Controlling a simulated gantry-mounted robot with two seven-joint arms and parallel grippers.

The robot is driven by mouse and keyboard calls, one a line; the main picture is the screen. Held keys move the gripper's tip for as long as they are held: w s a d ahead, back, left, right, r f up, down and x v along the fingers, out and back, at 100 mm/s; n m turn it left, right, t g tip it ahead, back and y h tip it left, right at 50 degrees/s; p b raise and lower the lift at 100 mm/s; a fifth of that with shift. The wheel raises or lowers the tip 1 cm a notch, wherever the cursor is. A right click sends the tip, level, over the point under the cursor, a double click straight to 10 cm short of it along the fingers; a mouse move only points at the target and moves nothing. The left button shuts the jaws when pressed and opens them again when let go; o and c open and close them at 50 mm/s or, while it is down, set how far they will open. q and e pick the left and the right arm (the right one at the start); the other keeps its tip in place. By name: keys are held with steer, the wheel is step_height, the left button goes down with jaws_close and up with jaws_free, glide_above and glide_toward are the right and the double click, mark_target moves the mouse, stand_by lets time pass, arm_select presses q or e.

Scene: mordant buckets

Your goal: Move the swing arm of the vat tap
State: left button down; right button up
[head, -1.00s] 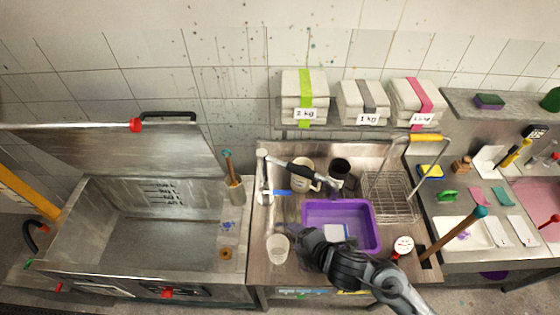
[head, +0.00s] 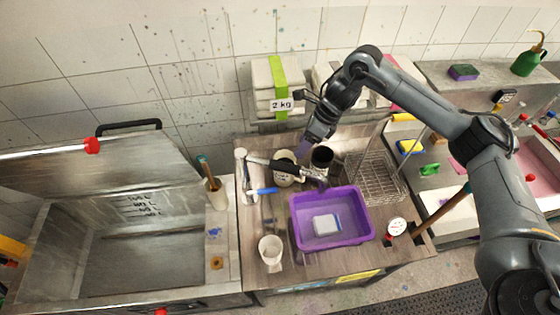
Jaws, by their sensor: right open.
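The vat tap (head: 240,165) is a pale upright post at the left of the wooden counter. Its black swing arm (head: 270,164) reaches to the right, and its dark spout end hangs near the back edge of the purple tub (head: 296,222). A blue lever (head: 262,191) sticks out low on the tap. My right gripper (head: 305,146) is open and points down, above and behind the swing arm, near the cups. It looks apart from the arm, though the exact gap is hard to judge. My left gripper is out of view.
A wire rack (head: 376,178) is to the right. A white beaker (head: 270,250) stands in front. A steel vat (head: 60,262) with raised lid is at left.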

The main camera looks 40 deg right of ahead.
mark_target(288, 164)
steer(key=p+x, duration=0.3)
steer(key=x, duration=0.7)
steer(key=shift+a+f, duration=0.1)
steer(key=shift+f, duration=0.1)
jaws_close()
